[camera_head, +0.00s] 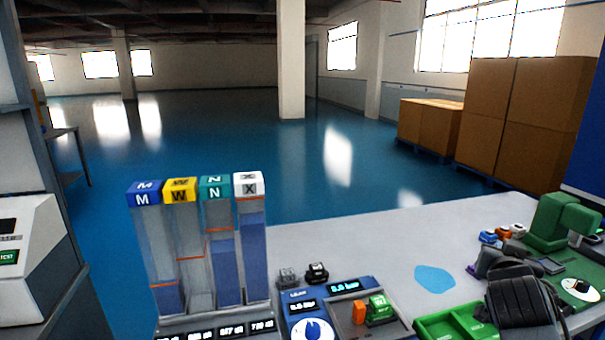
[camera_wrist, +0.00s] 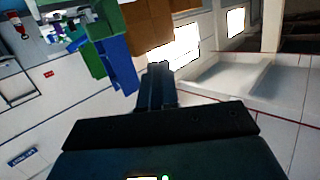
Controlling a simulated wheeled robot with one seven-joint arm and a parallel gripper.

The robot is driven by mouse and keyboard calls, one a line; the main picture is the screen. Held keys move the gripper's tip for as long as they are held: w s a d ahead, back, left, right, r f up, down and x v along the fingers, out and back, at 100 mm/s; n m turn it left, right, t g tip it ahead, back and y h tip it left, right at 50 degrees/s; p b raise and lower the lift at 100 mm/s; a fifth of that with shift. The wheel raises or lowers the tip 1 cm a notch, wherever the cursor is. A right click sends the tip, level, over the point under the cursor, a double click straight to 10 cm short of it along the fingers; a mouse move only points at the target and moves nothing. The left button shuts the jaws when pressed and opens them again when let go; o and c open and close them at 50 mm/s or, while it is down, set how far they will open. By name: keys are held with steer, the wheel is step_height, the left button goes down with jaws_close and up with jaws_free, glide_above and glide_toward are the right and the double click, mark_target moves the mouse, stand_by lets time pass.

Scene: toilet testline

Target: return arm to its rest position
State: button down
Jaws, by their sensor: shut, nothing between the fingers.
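My gripper (camera_wrist: 157,82) shows in the wrist view as dark fingers close together with nothing visible between them. It points up the picture, past a tilted view of white surfaces. In the head view a bulky dark part, which seems to be of my arm, is at the lower right over the table (camera_head: 345,240). I cannot make out my fingertips there.
Clear columns with M, W, N and X caps (camera_head: 248,185) stand at the table's left. A blue device (camera_head: 312,328) and a green tray (camera_head: 440,325) are at the front. A green machine (camera_head: 560,222) stands at the right. A light blue patch (camera_head: 434,279) lies mid-table.

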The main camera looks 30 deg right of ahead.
steer(key=s+a+f+n+t+y, duration=0.2)
steer(key=s+a+f+n+y, duration=0.15)
steer(key=a, duration=0.35)
steer(key=s+a+f+n+t+y, duration=0.25)
steer(key=a+n, duration=0.25)
steer(key=a, duration=0.3)
steer(key=s+a+f+n+t+y, duration=0.2)
steer(key=s+a+n+t+y, duration=0.1)
steer(key=a+n, duration=0.3)
steer(key=s+a+r+y, duration=0.1)
steer(key=s+a+y, duration=0.1)
steer(key=s+a, duration=0.6)
steer(key=s+a+r+m+y, duration=0.1)
steer(key=s+a+y, duration=0.2)
steer(key=s+a, duration=0.5)
steer(key=shift+a+r, duration=0.3)
steer(key=shift+a, duration=0.95)
steer(key=shift+s+d, duration=0.1)
